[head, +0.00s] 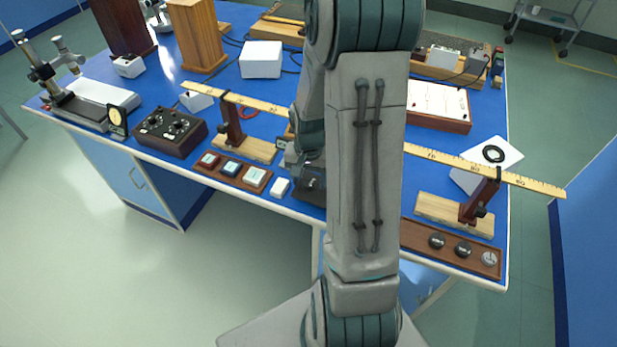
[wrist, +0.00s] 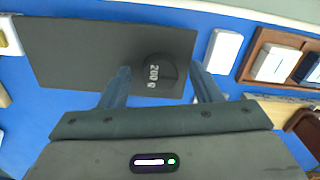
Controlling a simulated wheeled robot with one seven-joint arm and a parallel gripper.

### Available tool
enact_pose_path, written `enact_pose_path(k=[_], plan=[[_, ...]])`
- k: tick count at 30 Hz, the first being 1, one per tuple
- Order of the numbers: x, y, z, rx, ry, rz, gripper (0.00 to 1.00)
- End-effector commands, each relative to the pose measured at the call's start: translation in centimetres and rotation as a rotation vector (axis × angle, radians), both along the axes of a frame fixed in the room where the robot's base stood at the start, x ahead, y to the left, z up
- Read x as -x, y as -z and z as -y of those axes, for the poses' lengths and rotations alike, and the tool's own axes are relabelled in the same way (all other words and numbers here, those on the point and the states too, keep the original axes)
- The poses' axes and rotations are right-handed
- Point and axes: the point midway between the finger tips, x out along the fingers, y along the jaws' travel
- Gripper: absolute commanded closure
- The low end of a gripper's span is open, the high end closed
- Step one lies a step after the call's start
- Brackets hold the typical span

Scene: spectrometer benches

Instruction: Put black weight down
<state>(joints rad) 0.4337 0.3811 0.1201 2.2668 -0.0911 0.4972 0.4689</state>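A round black weight marked 200 g (wrist: 158,72) shows in the wrist view, seen from above against a dark flat rectangular plate (wrist: 80,50). It appears to rest on the plate. My gripper (wrist: 161,68) is open, with one finger on each side of the weight and gaps visible between. Part of a dark object (head: 313,184) shows beside the arm at the bench's front edge.
A long wooden ruler (head: 450,160) on stands spans the blue bench behind my arm. A wooden tray (head: 412,236) with several round weights lies front right. A tray of small blocks (head: 198,168) and a white block (head: 279,187) lie left of my gripper. A black control box (head: 170,132) stands further left.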

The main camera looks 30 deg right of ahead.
Motion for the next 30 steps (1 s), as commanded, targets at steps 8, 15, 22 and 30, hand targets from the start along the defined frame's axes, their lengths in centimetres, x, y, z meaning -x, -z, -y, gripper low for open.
enact_pose_path(k=[8, 15, 22, 30], plan=[[0.0, -0.1, 0.0, 0.0, 0.0, 0.0, 0.43], [-0.1, -2.3, 0.1, 0.002, 0.002, 0.004, 0.43], [-0.1, -6.9, 0.0, 0.002, 0.001, 0.005, 0.43], [-0.1, -11.3, 0.1, 0.001, 0.001, 0.003, 0.43]])
